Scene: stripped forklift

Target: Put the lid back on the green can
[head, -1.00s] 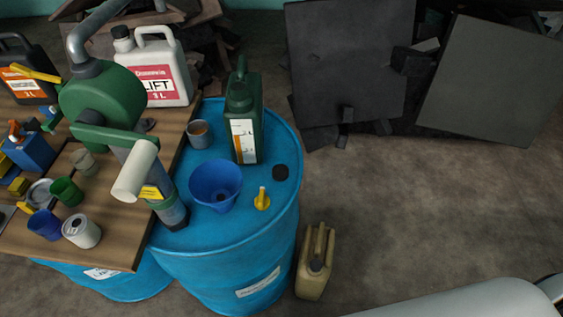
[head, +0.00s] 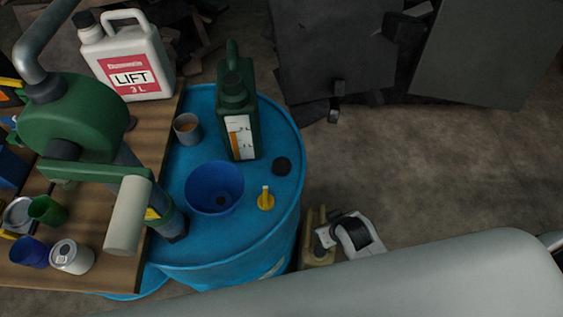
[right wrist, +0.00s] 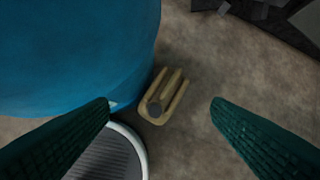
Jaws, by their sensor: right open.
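The green can (head: 237,115) stands upright on the blue barrel in the head view, with a white and orange label. I cannot tell whether its mouth is open. A small black round lid (head: 282,166) lies flat on the barrel top, right of the can and apart from it. My right gripper (head: 350,236) is beyond the barrel's right edge, lower than the lid in the picture. In the right wrist view its two dark green fingers (right wrist: 160,105) are wide apart with nothing between them at close range. My left gripper is not in view.
A green hand pump (head: 75,118) stands left. Dark panels (head: 335,50) lie behind.

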